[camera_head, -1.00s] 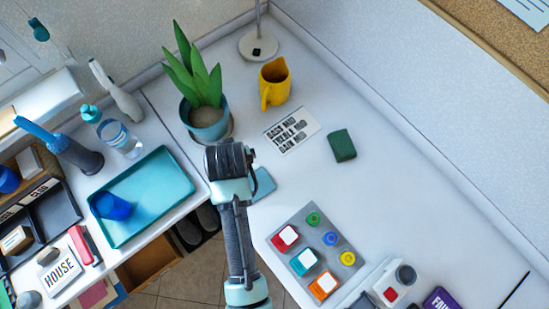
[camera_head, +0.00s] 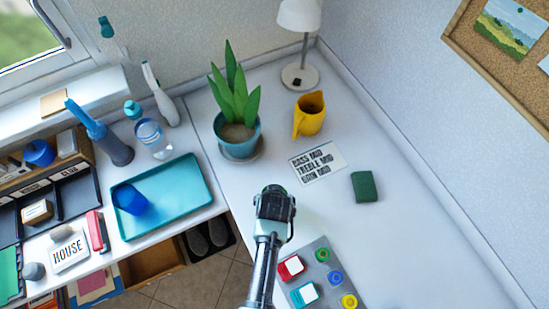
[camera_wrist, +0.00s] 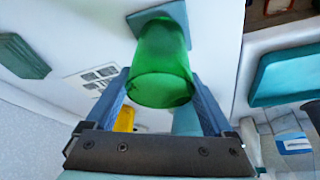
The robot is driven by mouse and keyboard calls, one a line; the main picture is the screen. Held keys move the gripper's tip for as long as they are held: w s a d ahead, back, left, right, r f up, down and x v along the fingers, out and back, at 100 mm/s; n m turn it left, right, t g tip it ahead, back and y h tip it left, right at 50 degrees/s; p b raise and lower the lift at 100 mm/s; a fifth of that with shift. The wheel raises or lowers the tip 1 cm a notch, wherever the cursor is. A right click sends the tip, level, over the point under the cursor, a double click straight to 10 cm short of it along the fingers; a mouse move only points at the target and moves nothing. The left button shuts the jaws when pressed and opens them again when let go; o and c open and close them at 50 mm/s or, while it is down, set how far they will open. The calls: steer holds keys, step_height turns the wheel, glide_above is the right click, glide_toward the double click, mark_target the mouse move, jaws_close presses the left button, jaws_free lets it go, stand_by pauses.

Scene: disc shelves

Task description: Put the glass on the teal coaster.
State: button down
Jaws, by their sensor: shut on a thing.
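A green see-through glass (camera_wrist: 162,65) is between the two blue fingers of my gripper (camera_wrist: 160,82) in the wrist view. My gripper is shut on it. The teal-blue square coaster (camera_wrist: 178,14) shows right behind the glass's far end, on the white desk. I cannot tell whether the glass touches it. In the head view my gripper (camera_head: 273,204) is over the desk, left of the dark green block. A bit of green shows at its top; the coaster is hidden there by my arm.
A dark green block (camera_head: 365,186) is to the right, a button panel (camera_head: 318,272) nearer. A teal tray (camera_head: 185,175) holding a blue cup (camera_head: 131,199) is left.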

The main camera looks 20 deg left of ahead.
steer(key=shift+f, duration=0.1)
jaws_free()
steer(key=v, duration=1.2)
steer(key=shift+p, duration=0.45)
